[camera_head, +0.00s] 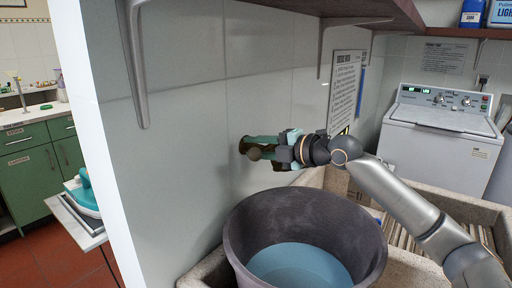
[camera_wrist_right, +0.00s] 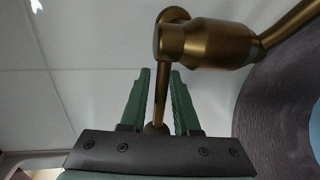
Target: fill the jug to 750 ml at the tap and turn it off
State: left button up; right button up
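The brass tap (camera_head: 244,146) is on the tiled wall, above and to the left of the large dark tub. The right wrist view shows its thick body (camera_wrist_right: 215,43) and a thin lever (camera_wrist_right: 161,85) with a ball end. My right gripper (camera_head: 258,146) is at the tap. In the right wrist view its green fingers (camera_wrist_right: 160,72) stand on either side of the lever, with narrow gaps showing, so it is open around it. No running water is clearly visible. I see no jug in either view. My left gripper is not in view.
The dark tub (camera_head: 245,229) holds bluish water (camera_head: 300,266) and stands in a stone sink (camera_head: 196,277). A shelf (camera_head: 350,8) with a metal bracket overhangs the wall. A washing machine (camera_head: 440,130) stands at the back right. An iron (camera_head: 86,196) is at the left.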

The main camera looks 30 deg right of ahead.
grip_shut()
dwell(1.1)
